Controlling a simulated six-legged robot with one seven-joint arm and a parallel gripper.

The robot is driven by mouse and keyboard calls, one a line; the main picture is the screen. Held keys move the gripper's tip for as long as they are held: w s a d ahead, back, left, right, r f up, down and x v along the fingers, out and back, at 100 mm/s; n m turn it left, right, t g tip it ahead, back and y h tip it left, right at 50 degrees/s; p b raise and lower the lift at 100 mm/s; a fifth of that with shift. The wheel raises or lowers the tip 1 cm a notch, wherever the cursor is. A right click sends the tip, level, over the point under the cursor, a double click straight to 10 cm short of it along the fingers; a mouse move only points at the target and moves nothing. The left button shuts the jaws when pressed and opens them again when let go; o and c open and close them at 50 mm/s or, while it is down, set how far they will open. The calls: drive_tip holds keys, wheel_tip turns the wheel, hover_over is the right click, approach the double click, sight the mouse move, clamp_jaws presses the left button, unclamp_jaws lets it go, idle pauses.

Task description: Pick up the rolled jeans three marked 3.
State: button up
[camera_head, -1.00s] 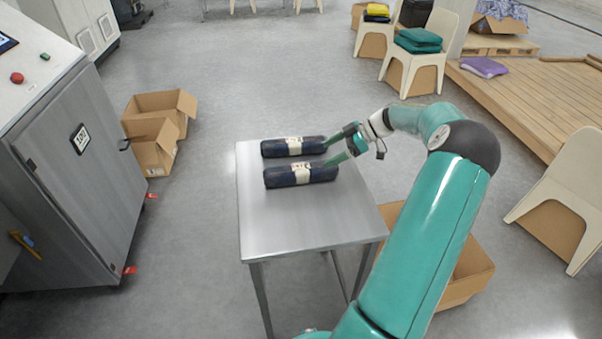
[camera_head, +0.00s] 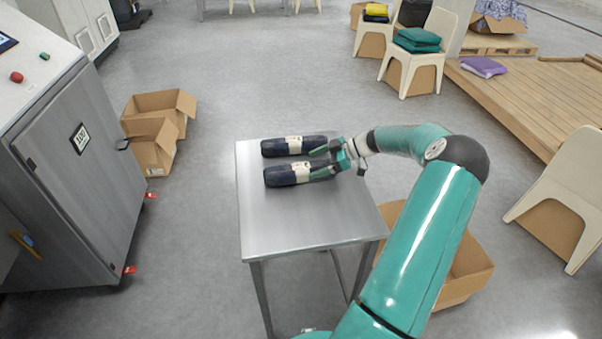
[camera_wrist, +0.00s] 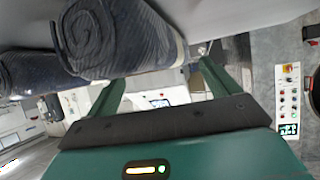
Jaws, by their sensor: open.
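Two dark navy rolled jeans with pale bands lie side by side on a metal table (camera_head: 300,226). The nearer roll (camera_head: 280,177) and the farther roll (camera_head: 276,148) both have marks too small to read, so I cannot tell which is marked 3. My gripper (camera_head: 318,161) is open at their right ends, one green finger by each roll; the nearer finger overlaps the near roll's right part. In the wrist view, one roll's spiral end (camera_wrist: 95,38) is large above the open fingers (camera_wrist: 160,76), and the other roll (camera_wrist: 35,72) is at the left. Contact is unclear.
A grey cabinet machine (camera_head: 75,165) stands left, with open cardboard boxes (camera_head: 155,150) beside it. Another box (camera_head: 465,272) is on the floor right of the table. A pale chair (camera_head: 560,195) and wooden platform (camera_head: 530,105) are at right. The table's front half is bare.

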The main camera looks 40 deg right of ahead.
sight(309, 166)
drive_tip(key=x, duration=0.3)
drive_tip(key=shift+w+a+f, duration=0.15)
drive_tip(key=shift+a, duration=0.05)
drive_tip(key=c, duration=1.3)
drive_tip(key=shift+c, duration=0.2)
